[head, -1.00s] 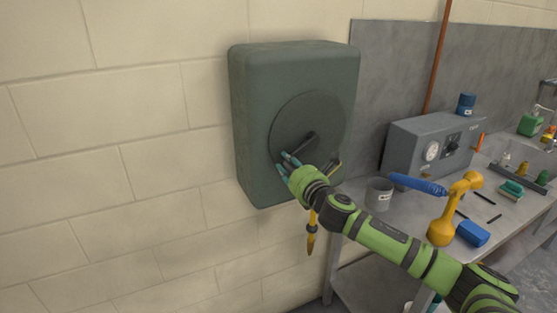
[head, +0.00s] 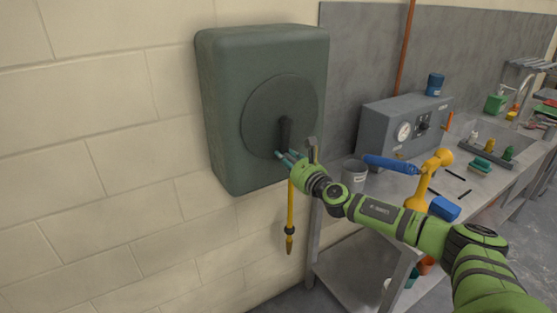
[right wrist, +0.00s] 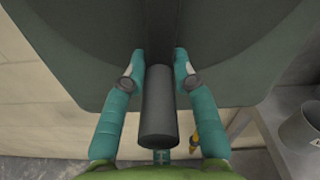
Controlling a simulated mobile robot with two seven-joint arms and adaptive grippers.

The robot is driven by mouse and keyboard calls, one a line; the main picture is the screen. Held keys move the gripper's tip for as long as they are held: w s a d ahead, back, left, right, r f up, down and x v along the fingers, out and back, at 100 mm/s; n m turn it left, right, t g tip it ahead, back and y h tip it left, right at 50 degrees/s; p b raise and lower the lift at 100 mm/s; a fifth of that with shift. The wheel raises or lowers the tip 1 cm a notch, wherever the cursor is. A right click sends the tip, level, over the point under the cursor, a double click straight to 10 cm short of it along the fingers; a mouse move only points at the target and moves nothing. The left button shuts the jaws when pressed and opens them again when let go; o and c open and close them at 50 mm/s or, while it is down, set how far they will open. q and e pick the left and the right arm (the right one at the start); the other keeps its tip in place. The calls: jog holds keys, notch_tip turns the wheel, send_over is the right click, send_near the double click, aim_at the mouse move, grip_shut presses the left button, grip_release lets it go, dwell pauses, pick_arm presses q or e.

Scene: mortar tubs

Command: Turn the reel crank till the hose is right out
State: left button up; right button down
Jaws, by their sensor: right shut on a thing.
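The hose reel is a grey-green box (head: 222,110) on the block wall, with a dark round disc (head: 262,105) on its front. The crank (head: 286,130) points down from the disc's middle. My right gripper (head: 287,157) is at its lower end, below the disc's centre. In the right wrist view the dark crank handle (right wrist: 158,115) lies between the two teal fingers (right wrist: 159,65), which are shut on it. A yellow hose (head: 291,205) hangs below the box and ends in a nozzle (head: 289,245). Its upper part is hidden behind my gripper. My left gripper is not in view.
A metal bench (head: 338,207) stands right of the reel. On it are a grey gauge box (head: 380,125), a grey tub (head: 354,175), a yellow stand with a blue piece (head: 418,185) and a blue block (head: 444,208). The wall left of the reel is clear.

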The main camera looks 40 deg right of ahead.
jog(key=d+n, duration=0.2)
jog(key=n, duration=0.1)
jog(key=d+n, duration=0.1)
jog(key=d, duration=0.1)
jog(key=shift+s+d+r+n, duration=0.1)
jog(key=shift+r+n, duration=0.2)
jog(key=shift+d+r+n+b, duration=0.2)
jog(key=shift+d+n, duration=0.25)
jog(key=shift+n, duration=0.1)
jog(key=shift+d+r+n+b, duration=0.2)
jog(key=shift+d+n, duration=0.25)
jog(key=shift+n, duration=0.1)
jog(key=shift+s+d+r+n, duration=0.1)
jog(key=shift+d+r+n, duration=0.55)
jog(key=shift+n, duration=0.45)
jog(key=shift+d, duration=0.1)
jog(key=c, duration=1.1)
grip_release()
jog(key=shift+o, duration=0.3)
jog(key=shift+f, duration=0.1)
